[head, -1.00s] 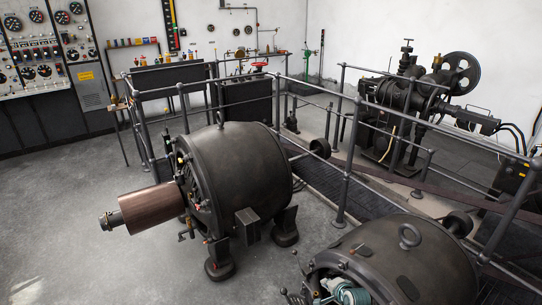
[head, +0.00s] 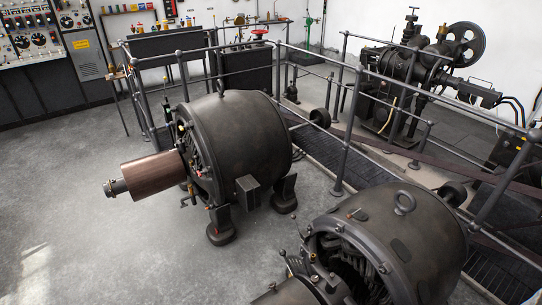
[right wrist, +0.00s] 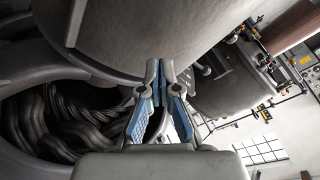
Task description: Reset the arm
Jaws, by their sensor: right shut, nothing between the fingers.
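My right gripper (right wrist: 160,68) shows in the right wrist view, with grey fingers and blue pads. Its tips are together and hold nothing. Dark coiled windings (right wrist: 70,122) of a dynamo lie to the left of the fingers, and a smooth dark casing (right wrist: 150,30) lies behind and above them. I cannot tell whether the tips touch it. In the head view, the near dynamo (head: 415,235) stands at the bottom right with its windings exposed. No gripper shows in the head view, and my left gripper is out of sight.
A second dynamo (head: 240,150) with a brown cylinder (head: 152,174) on its shaft stands mid-floor. Metal railings (head: 337,135) run behind both dynamos. A machine with a flywheel (head: 465,45) stands beyond. A control panel (head: 40,40) is at the back left. The left floor is clear.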

